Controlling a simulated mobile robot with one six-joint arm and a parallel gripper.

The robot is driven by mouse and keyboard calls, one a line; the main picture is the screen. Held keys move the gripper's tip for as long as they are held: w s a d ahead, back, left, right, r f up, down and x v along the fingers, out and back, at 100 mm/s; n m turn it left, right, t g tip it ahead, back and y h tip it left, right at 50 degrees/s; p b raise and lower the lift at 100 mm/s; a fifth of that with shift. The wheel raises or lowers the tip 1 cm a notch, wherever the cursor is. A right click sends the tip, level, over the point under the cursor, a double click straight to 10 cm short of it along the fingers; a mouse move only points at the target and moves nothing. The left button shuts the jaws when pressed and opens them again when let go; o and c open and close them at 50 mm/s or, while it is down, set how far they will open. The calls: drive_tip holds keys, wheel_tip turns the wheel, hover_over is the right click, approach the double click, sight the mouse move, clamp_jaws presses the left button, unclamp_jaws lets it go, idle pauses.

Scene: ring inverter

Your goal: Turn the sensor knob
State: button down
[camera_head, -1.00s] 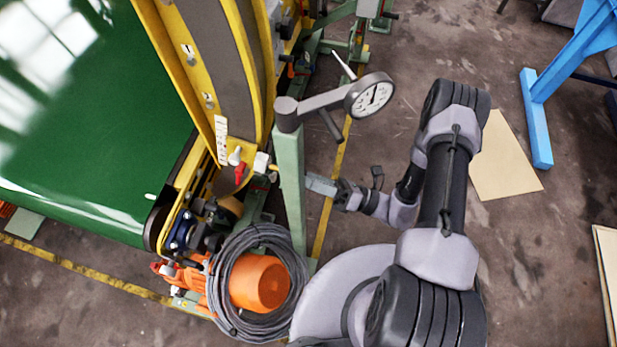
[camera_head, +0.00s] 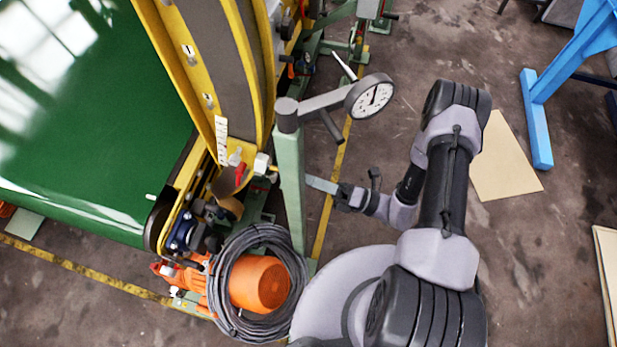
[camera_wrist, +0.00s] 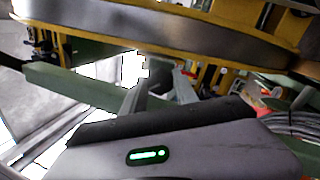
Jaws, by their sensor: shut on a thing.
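My gripper (camera_head: 314,182) reaches leftwards in the head view, its finger ends at the green post (camera_head: 291,190). The fingertips and what lies between them are hidden behind this post. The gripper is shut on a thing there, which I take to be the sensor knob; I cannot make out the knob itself. In the wrist view, the two grey fingers of my gripper (camera_wrist: 163,75) point away from the camera towards the machine, below its curved yellow-edged rim (camera_wrist: 150,37). The knob is not clear there either.
A dial gauge (camera_head: 369,96) on a grey arm stands above my gripper. A yellow-framed green belt (camera_head: 90,130) lies to the left. A cable coil (camera_head: 240,255) surrounds an orange motor (camera_head: 260,284) below. Open floor (camera_head: 400,55) lies to the right, before a blue frame (camera_head: 537,120).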

drive_tip(key=shift+m, duration=3.8)
drive_tip(key=c, duration=1.2)
unclamp_jaws()
drive_tip(key=p+v, duration=0.1)
drive_tip(key=v, duration=1.6)
drive_tip(key=shift+d, duration=0.2)
